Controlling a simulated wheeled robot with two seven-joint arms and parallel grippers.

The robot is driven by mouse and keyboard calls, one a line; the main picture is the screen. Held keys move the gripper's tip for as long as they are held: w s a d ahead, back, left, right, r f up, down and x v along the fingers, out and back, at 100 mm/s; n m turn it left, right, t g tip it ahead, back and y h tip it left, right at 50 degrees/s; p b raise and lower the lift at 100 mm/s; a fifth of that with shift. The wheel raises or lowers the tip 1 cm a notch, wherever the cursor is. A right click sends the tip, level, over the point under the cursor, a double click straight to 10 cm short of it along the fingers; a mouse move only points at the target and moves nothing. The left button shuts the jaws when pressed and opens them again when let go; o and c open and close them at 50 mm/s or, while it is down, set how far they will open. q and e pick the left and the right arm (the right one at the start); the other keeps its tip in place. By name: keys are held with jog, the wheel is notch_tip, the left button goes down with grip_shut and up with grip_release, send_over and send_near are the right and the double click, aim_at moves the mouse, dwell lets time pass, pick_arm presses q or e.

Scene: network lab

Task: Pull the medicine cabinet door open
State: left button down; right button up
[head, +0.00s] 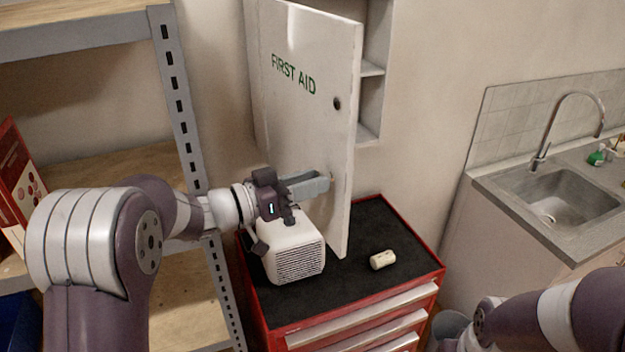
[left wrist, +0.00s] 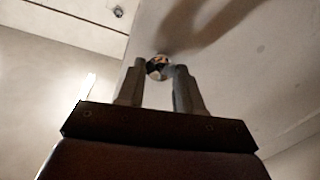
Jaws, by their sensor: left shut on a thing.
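The white medicine cabinet door (head: 305,110), marked FIRST AID in green, stands swung partly open, and the cabinet's shelves (head: 372,100) show to the right of its edge. My left gripper (head: 326,180) is at the lower part of the door near its free edge. In the left wrist view its fingers (left wrist: 158,78) are shut on a small round shiny knob (left wrist: 158,66) on the door face (left wrist: 230,60). The fingers hide part of the knob. My right arm shows at the lower right, but its fingers are not in view.
A red tool chest (head: 395,300) with a black top stands below the door. A white box-shaped device (head: 293,250) and a cream cylinder (head: 383,260) are on it. Shelving (head: 185,110) stands at left; a sink counter (head: 560,205) is at right.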

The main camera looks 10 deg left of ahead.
pick_arm(q)
jog(key=shift+r, duration=0.25)
jog(key=c, duration=0.8)
grip_release()
jog(key=shift+o, duration=0.3)
jog(key=shift+f, duration=0.1)
jog(key=shift+f, duration=0.1)
jog(key=b+v, duration=0.5)
jog(key=v, duration=0.7)
jog(key=shift+s+a+b, duration=0.15)
jog(key=shift+a+b, duration=0.1)
jog(key=shift+b, duration=0.1)
